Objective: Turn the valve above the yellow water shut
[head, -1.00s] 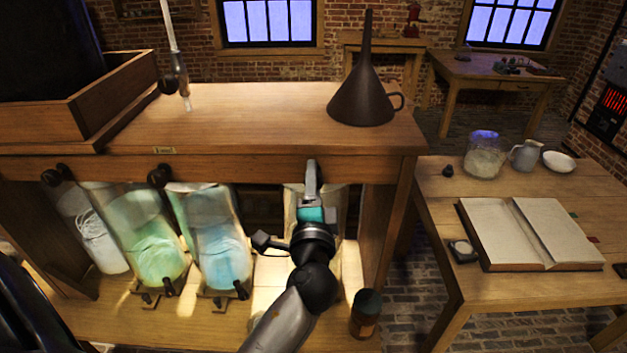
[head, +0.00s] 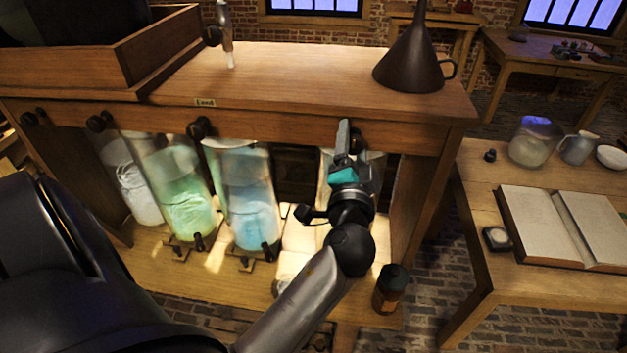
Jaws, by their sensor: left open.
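My left gripper (head: 345,135) is at the beam under the bench top, toward its right end, with its fingers pointing up at the beam. It is open. A dark shape shows right beside the fingers, but the fingers and wrist hide most of the valve spot there. Behind the gripper stands a pale jar (head: 326,163), mostly hidden; I cannot make out the colour of its water. Three dark valve knobs show further left on the beam: one left of the green jar (head: 98,122), one above the blue jar (head: 200,128), and one at the far left (head: 30,118). My right gripper is out of view.
A green-water jar (head: 180,195) and a blue-water jar (head: 250,205) stand on the lower shelf, with a clear jar (head: 135,185) at left. A dark funnel (head: 412,62) stands on the bench top. A small brown bottle (head: 389,290) stands at the shelf's right front. An open book (head: 533,225) lies on the right table.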

